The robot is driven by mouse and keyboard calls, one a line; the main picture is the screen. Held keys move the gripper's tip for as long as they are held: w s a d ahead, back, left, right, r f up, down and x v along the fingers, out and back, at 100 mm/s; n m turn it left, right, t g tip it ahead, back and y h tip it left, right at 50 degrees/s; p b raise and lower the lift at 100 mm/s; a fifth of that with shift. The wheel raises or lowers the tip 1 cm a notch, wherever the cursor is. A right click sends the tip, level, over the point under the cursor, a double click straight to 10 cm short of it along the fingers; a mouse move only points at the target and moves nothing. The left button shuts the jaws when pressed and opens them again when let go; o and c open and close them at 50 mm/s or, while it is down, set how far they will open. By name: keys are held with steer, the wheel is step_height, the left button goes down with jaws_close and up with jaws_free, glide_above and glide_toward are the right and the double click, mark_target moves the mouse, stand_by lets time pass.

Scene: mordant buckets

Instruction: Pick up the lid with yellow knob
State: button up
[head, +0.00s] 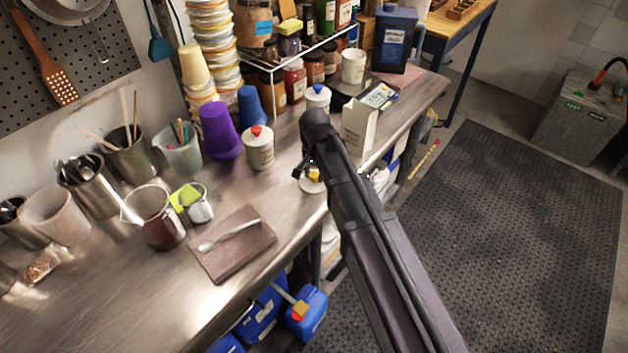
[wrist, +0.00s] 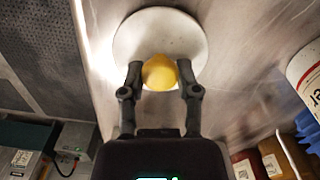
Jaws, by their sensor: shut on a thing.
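The lid with the yellow knob is a pale round disc (wrist: 137,34) in the wrist view. Its yellow knob (wrist: 159,72) sits between the two fingers of my gripper (wrist: 159,88), which is shut on it. In the head view the lid (head: 309,186) shows only in part near the front edge of the steel bench, largely hidden by my gripper (head: 306,172) and arm. I cannot tell whether the lid touches the bench or is slightly above it.
A white jar with a red knob (head: 259,148) stands to the left, and a blue-knobbed jar (head: 317,98) stands behind. A white box (head: 359,128) is close on the right. A brown board with a spoon (head: 232,254) lies front left. Purple and blue cups stand behind.

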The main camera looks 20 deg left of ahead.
mark_target(314, 174)
steer(key=shift+c, duration=0.4)
step_height(314, 174, up, 3)
steer(key=p, duration=0.3)
steer(key=shift+r, duration=0.2)
steer(key=s+d+p, duration=0.1)
steer(key=s+d, duration=0.2)
steer(key=s, duration=0.4)
steer(key=s+d+r+p, duration=0.1)
steer(key=s+d, duration=0.2)
steer(key=s, duration=0.4)
steer(key=shift+s+d+r, duration=0.2)
steer(key=shift+s+r, duration=0.1)
steer(key=shift+s, duration=0.05)
steer(key=shift+s, duration=0.1)
